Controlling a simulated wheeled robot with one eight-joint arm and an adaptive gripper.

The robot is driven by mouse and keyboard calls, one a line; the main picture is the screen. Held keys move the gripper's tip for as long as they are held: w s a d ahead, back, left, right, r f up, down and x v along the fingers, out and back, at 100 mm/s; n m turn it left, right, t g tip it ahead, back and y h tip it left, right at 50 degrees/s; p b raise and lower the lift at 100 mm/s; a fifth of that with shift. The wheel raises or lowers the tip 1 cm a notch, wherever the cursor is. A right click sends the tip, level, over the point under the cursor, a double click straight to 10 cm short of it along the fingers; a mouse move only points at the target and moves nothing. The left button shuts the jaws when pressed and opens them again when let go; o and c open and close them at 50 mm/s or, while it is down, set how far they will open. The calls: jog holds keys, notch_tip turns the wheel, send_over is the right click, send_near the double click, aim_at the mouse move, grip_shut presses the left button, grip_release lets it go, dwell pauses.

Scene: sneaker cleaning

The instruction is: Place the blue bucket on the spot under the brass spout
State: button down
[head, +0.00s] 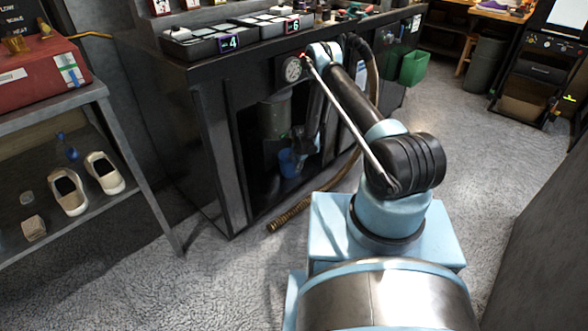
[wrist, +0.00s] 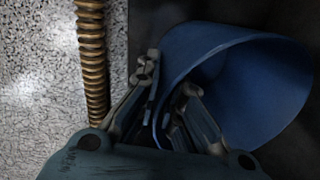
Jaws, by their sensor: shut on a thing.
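The blue bucket (head: 289,163) is in the dark open bay under the black counter, below a grey-green cylinder (head: 274,116). In the wrist view the bucket (wrist: 250,75) fills the upper right, its mouth turned toward the right of the picture. My gripper (wrist: 168,95) is shut on the bucket's near rim, one finger outside the wall and one inside. In the head view my gripper is dark and hard to make out beside the bucket.
A brass-coloured ribbed hose (head: 290,212) lies on the floor before the bay; it also runs along the left in the wrist view (wrist: 92,60). The counter (head: 190,68) overhangs the bay. A shelf with shoes (head: 103,172) stands left. Speckled floor is open to the right.

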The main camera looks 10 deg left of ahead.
jog(key=shift+s, duration=0.1)
jog(key=c, duration=1.8)
grip_release()
jog(key=shift+d, duration=0.15)
jog(key=shift+o, duration=0.2)
notch_tip(320, 180, up, 12)
jog(key=d, duration=0.1)
jog(key=shift+s, duration=0.4)
jog(key=shift+f, duration=0.15)
